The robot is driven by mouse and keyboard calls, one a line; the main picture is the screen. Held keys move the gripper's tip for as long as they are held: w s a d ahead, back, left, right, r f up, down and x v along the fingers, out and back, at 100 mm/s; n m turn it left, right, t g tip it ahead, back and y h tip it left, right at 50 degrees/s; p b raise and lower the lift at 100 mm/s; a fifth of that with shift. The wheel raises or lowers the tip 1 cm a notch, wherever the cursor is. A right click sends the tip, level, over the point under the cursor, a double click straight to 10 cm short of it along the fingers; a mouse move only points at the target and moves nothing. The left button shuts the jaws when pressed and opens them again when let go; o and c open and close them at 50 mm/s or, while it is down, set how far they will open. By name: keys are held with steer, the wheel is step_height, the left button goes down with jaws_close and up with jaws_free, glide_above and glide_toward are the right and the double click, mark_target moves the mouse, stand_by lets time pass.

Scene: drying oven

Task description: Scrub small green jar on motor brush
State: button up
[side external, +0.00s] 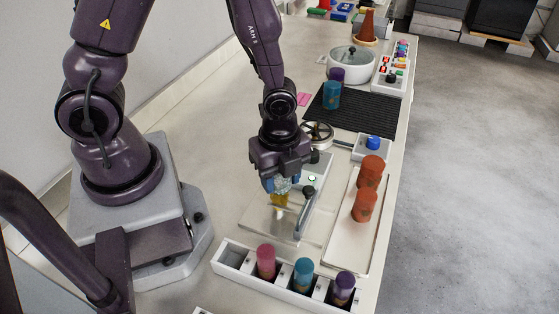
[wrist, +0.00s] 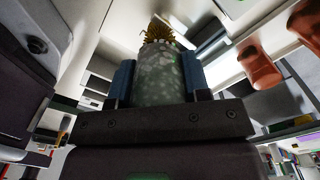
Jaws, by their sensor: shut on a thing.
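My gripper (side external: 281,184) points down over the work plate and is shut on a small jar. In the wrist view the jar (wrist: 158,82) is grey-green and speckled, held between two blue finger pads. A golden bristly brush (wrist: 160,30) shows just beyond the jar's far end; it also shows as a yellow patch (side external: 279,200) right below my fingers in the side view. The jar end and the brush look very close or touching; I cannot tell if the brush is inside the jar. My fingers hide most of the jar in the side view.
A white rack (side external: 232,257) in front holds a pink, a teal and a purple jar. Two orange jars (side external: 371,170) stand on a white tray (side external: 347,240) at the right. A blue-button box (side external: 373,142), a black mat (side external: 375,120) and a lidded pot (side external: 350,66) lie behind.

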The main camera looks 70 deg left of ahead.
mark_target(279, 188)
steer(key=shift+f, duration=2.1)
steer(key=shift+r, duration=0.1)
steer(key=shift+r, duration=0.5)
steer(key=shift+r, duration=0.1)
stand_by(0.9)
steer(key=shift+r, duration=3.25)
